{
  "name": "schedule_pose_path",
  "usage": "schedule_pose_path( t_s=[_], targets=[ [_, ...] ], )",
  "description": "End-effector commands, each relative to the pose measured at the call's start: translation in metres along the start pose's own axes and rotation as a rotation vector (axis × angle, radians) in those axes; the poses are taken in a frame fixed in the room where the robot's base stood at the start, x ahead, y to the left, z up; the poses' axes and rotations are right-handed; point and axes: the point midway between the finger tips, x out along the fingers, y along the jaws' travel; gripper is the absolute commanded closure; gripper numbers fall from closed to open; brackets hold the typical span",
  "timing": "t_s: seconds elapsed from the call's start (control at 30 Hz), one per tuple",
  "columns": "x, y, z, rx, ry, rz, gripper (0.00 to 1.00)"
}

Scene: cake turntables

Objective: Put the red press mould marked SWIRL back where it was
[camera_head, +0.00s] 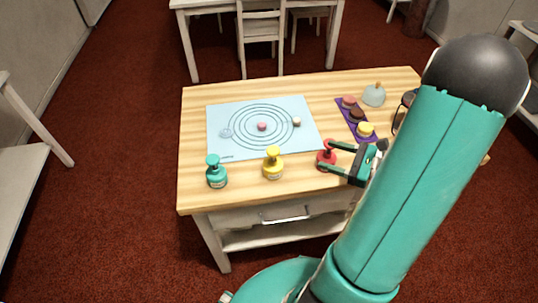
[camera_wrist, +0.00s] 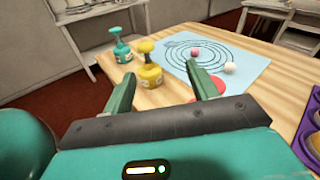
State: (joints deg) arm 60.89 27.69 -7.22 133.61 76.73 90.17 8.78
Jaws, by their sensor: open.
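The red press mould (camera_head: 326,156) stands upright on the wooden table near its front edge, at the right end of a row of moulds. The yellow mould (camera_head: 273,163) and the teal mould (camera_head: 216,172) stand to its left. No SWIRL marking is readable. My gripper (camera_head: 350,160) is open beside the red mould, on its right, with its fingers pointing left toward it. In the wrist view my gripper's fingers (camera_wrist: 165,88) are spread, and a small part of the red mould (camera_wrist: 218,82) shows by the right finger. I cannot tell whether it touches.
A pale blue mat (camera_head: 225,115) with printed circles lies behind the moulds, carrying a pink piece (camera_head: 262,127) and a whitish piece (camera_head: 297,122). A purple tray (camera_head: 345,115) with several round cakes and a grey dome (camera_head: 374,96) are at the back right.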

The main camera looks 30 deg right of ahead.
Motion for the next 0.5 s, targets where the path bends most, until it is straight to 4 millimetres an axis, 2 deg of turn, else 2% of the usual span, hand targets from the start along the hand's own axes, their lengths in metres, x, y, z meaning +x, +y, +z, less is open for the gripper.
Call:
schedule_pose_path(
  t_s=[0.03, 0.2, 0.33, 0.5],
  targets=[
    [0.020, 0.014, 0.019, -0.079, 0.033, 0.111, 0.42],
    [0.061, 0.068, 0.058, -0.341, 0.156, 0.449, 0.42],
    [0.076, 0.107, 0.080, -0.575, 0.245, 0.679, 0.42],
    [0.083, 0.146, 0.103, -0.928, 0.351, 0.937, 0.42]
  ],
)
